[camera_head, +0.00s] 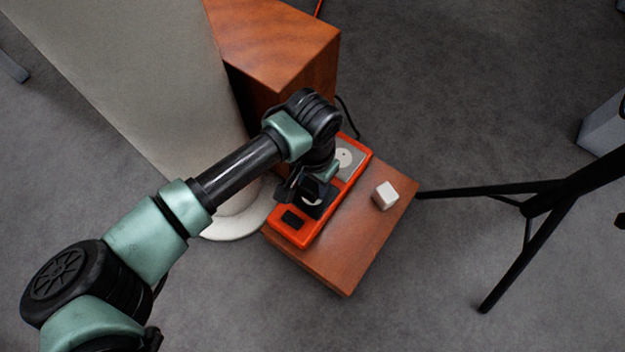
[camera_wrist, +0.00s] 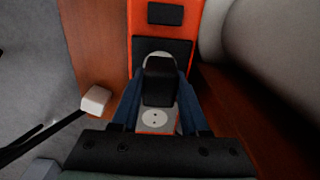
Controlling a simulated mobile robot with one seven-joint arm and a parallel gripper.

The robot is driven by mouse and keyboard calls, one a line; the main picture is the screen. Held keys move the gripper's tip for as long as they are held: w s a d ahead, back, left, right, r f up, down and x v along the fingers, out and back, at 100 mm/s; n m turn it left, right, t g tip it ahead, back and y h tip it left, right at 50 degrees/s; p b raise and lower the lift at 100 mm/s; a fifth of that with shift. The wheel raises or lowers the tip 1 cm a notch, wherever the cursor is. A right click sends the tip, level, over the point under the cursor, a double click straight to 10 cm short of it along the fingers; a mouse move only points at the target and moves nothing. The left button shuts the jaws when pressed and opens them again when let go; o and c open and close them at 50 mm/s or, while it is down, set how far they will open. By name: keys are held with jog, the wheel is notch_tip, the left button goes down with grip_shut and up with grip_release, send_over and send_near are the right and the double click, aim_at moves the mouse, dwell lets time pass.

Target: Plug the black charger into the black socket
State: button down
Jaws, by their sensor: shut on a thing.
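My gripper (camera_head: 312,190) is low over the orange power strip. In the wrist view its two fingers (camera_wrist: 160,78) are shut on the sides of a black charger (camera_wrist: 158,88). The black socket (camera_wrist: 182,46) is a black plate with a pale round face on the strip; it also shows partly in the head view (camera_head: 313,211). The charger covers most of that round face in the wrist view. Its pins are hidden, and I cannot tell whether they are in the socket holes or just above them.
The orange strip (camera_head: 309,234) lies on a low wooden surface (camera_head: 345,265). It also has a black switch (camera_head: 293,218) and a grey socket (camera_head: 348,159). A white cube-shaped block (camera_head: 385,195) stands beside it. A pale column rises to the left; black tripod legs (camera_head: 510,255) stand right.

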aim_at(313, 182)
jog(key=shift+f+b, duration=0.4)
jog(key=shift+f, duration=0.2)
dwell(0.6)
jog(key=shift+c, duration=1.7)
grip_release()
notch_tip(313, 182, up, 13)
jog(key=p, duration=0.9)
